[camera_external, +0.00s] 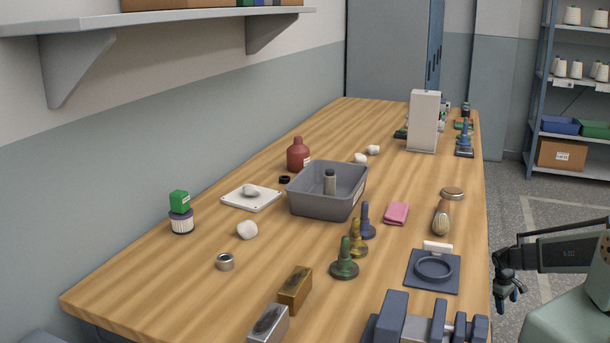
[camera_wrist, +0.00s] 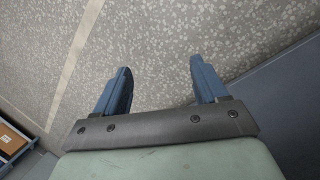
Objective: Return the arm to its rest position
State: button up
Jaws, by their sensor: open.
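My gripper (camera_external: 509,293) hangs off the right edge of the table, low over the speckled floor, with its fingers pointing down. In the wrist view, the two blue fingers of my gripper (camera_wrist: 160,85) stand wide apart with only floor between them, so it is open and empty. A grey tray (camera_external: 305,205) stands in the middle of the table, with a grey-brown bobbin-like piece (camera_external: 330,183) upright in it.
The wooden table (camera_external: 215,290) holds a red bottle (camera_external: 297,156), green, brass and blue stamp-like pieces (camera_external: 345,262), a dark square plate (camera_external: 420,282) and grey blocks (camera_external: 393,315) near its right edge. A shelf rack (camera_external: 541,95) stands at the back right. The floor beside the table is clear.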

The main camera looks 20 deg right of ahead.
jog(key=s+a+m+g+y, duration=0.1)
jog(key=s+a+g+y, duration=0.2)
jog(key=s+a, duration=2.4)
jog(key=shift+a+m+g, duration=0.3)
jog(key=shift+a+g, duration=0.4)
jog(key=shift+g, duration=0.5)
